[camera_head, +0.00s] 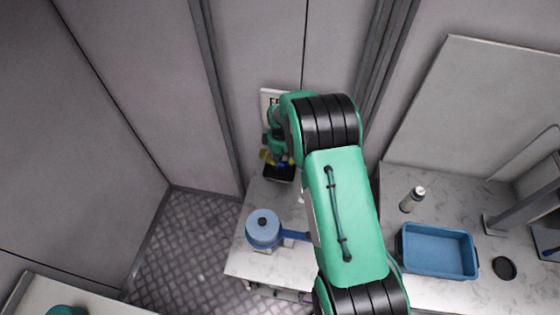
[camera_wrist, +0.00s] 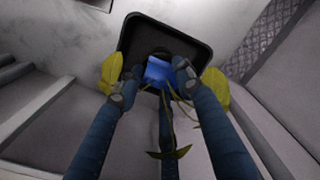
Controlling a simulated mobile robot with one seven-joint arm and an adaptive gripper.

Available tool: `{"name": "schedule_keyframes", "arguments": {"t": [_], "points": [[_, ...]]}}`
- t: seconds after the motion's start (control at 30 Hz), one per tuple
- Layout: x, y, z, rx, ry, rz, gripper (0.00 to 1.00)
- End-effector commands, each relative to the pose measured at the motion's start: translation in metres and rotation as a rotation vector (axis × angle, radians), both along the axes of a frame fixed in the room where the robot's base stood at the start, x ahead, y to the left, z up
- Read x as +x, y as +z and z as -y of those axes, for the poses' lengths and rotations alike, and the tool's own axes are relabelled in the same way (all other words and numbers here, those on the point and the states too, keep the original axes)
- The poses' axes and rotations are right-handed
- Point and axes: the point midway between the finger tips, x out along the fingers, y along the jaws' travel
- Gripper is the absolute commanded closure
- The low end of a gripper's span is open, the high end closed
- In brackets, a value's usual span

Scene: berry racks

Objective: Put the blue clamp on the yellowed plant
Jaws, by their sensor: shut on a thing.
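My gripper (camera_wrist: 157,80) is shut on the blue clamp (camera_wrist: 159,70), which sits between its fingertips in the wrist view. The yellowed plant shows yellow leaves on either side of the fingers, one at the left (camera_wrist: 109,72) and one at the right (camera_wrist: 215,88). Thin stems run near the clamp. I cannot tell whether the clamp touches a stem. The plant's black square pot (camera_wrist: 190,32) lies behind the clamp. In the head view, my gripper (camera_head: 279,150) is over the black pot (camera_head: 279,174), with some yellow leaf (camera_head: 265,157) showing; my arm hides part of it.
A blue lidded pot (camera_head: 262,230) with a handle stands on the marble-topped counter (camera_head: 245,262), left of my arm. To the right are a grey bottle (camera_head: 412,199), a blue tray (camera_head: 438,274) and a black disc (camera_head: 504,268). A wall rises close behind the plant.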

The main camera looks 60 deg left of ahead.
Motion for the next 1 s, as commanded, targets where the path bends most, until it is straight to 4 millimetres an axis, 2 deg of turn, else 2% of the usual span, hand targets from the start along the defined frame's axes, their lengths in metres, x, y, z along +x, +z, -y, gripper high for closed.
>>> {"name": "schedule_keyframes", "arguments": {"t": [0.1,0.13,0.2,0.67,0.83,1.0], "points": [[0.000,-0.004,0.000,0.000,0.000,0.000,0.76],[0.000,-0.003,0.000,0.000,0.000,0.000,0.58],[0.000,-0.002,0.000,0.000,0.000,0.000,0.45],[0.000,0.000,0.000,0.000,0.000,0.000,0.45],[0.000,0.009,0.000,0.000,0.000,0.000,0.45],[0.000,0.026,0.000,0.001,0.000,0.001,0.45]]}}
